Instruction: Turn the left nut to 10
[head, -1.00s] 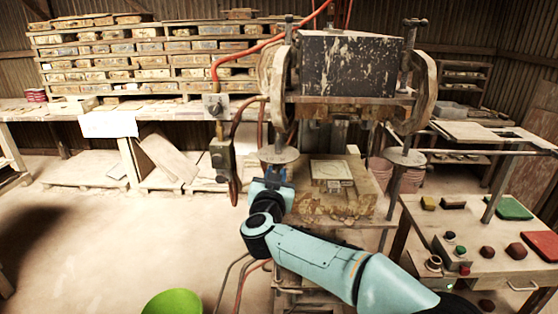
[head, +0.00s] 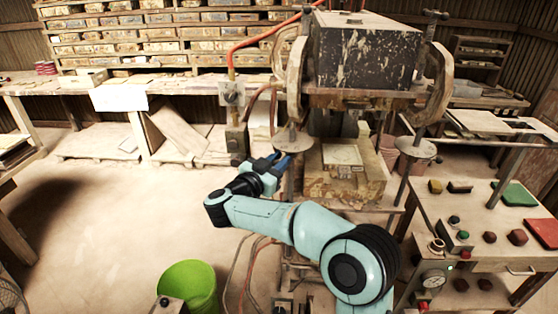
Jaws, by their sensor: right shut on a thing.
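The tile press (head: 367,55) stands right of centre, with a dark, paint-spattered block at its top. The left nut (head: 294,139) is a pale round disc on the press's left upright rod. A matching right nut (head: 416,148) sits on the right rod. My right gripper (head: 282,161), with blue fingers, is just below and left of the left nut's disc and is shut on it. The exact contact is small and partly hidden, and I cannot read any numbers on the disc. A square tile (head: 342,155) lies on the press bed. My left gripper is out of view.
A control table (head: 470,215) with buttons, coloured blocks and a gauge stands at the right. A green bucket (head: 188,285) is on the floor at the front. Shelves and a long bench line the back. The floor at left is clear.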

